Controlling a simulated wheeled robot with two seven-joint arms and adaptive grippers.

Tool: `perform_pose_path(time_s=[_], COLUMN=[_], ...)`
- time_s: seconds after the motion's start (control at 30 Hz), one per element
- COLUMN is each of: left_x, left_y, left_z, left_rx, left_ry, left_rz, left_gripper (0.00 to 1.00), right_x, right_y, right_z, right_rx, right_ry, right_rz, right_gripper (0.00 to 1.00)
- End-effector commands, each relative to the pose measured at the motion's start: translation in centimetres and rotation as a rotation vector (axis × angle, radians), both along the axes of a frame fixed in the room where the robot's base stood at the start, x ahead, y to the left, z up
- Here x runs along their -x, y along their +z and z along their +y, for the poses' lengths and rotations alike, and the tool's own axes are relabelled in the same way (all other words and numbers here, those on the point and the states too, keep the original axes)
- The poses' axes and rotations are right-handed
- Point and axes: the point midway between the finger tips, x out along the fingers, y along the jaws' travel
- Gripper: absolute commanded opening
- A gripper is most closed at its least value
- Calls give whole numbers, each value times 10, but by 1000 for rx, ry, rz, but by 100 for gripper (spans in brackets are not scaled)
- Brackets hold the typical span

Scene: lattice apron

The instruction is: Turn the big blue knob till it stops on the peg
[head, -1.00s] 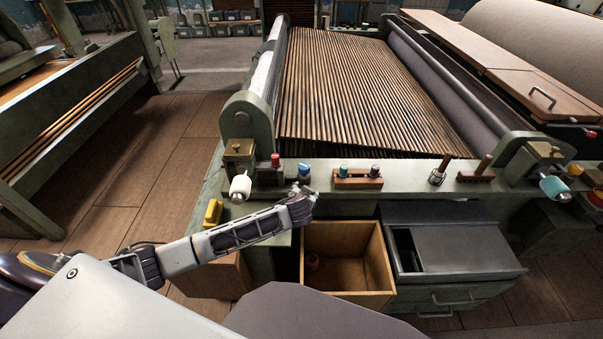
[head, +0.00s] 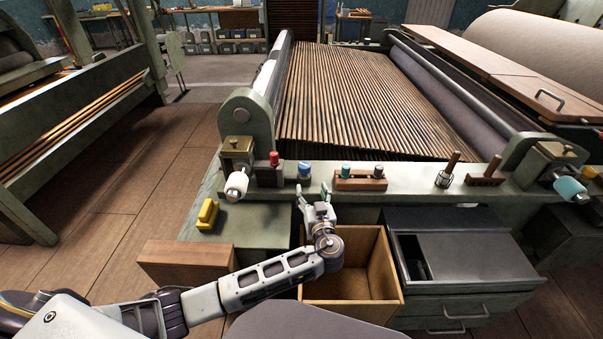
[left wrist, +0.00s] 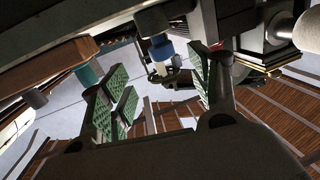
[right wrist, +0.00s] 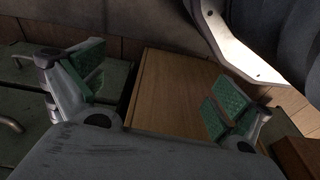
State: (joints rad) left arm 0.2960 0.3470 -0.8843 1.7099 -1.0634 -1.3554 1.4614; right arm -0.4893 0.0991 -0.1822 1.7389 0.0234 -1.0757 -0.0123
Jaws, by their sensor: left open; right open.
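The big blue knob (head: 304,170) stands on the green front rail of the loom, between a red knob (head: 274,159) and a wooden block with small knobs. My left gripper (head: 314,190) is open and empty, just in front of and below the blue knob, fingers pointing toward the rail. In the left wrist view the blue knob (left wrist: 160,48) shows beyond the open fingers (left wrist: 162,85), apart from them. The peg cannot be told apart clearly. My right gripper (right wrist: 155,90) is open and empty above a wooden surface; it is not seen in the head view.
The wooden block (head: 360,184) with teal and grey knobs sits right of the blue knob. A white roller handle (head: 236,185) and a yellow piece (head: 207,214) are at left. Below the rail are an open wooden bin (head: 385,275) and a grey cabinet (head: 470,255).

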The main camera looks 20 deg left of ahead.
Motion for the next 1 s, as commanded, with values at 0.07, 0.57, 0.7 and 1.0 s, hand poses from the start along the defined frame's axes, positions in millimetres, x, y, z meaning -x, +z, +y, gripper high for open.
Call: perform_pose_path(time_s=[0.07, 0.57, 0.7, 1.0], left_x=[2, 3, -1, -25], left_y=[2, 7, 7, 8], left_z=[-4, -6, -4, 9], left_rx=[8, 13, 13, 12], left_ry=[6, 12, 12, 13], left_rz=[-34, -60, -60, -62], left_gripper=[62, 62, 62, 62], right_x=[-2, -3, -3, -4], right_y=[2, 6, 6, 8], right_z=[0, 1, 1, 2], right_rx=[-2, -1, -1, -2], right_ry=[0, 0, 1, 1], right_rz=[-3, -2, -2, -3], right_gripper=[100, 100, 100, 100])
